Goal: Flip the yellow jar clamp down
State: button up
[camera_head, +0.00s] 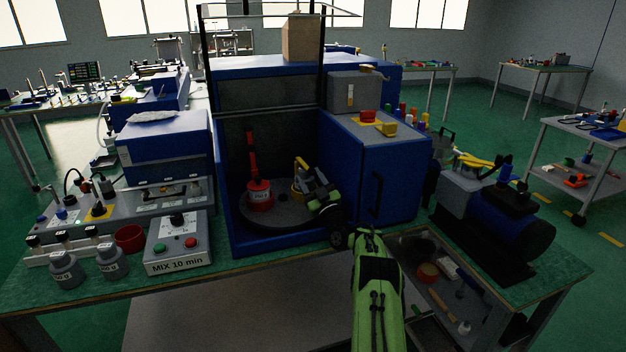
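The yellow jar clamp (297,192) is inside the blue machine, at the right of the round dark turntable (268,214). Only a little yellow shows, because my gripper is in front of it. I cannot tell how its lever is tilted. My gripper (306,180), at the end of my green arm, reaches into the chamber from the front right and is right at the yellow clamp. I cannot tell whether it touches the clamp, or whether its fingers are open or shut. A red clamp (259,192) stands to the left on the turntable, its red lever upright.
The blue housing's right wall (368,175) stands close to my arm. The MIX 10 min control box (179,243) and grey bottles (110,259) are at the left. A tool tray (424,245) and a dark blue motor unit (502,221) are at the right.

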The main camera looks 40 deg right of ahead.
jog(key=shift+s+d+r, duration=0.15)
jog(key=shift+r, duration=0.3)
notch_tip(320, 180, up, 9)
jog(key=p, duration=0.2)
jog(key=shift+r+p, duration=0.2)
jog(key=shift+p, duration=0.2)
jog(key=shift+f, duration=0.1)
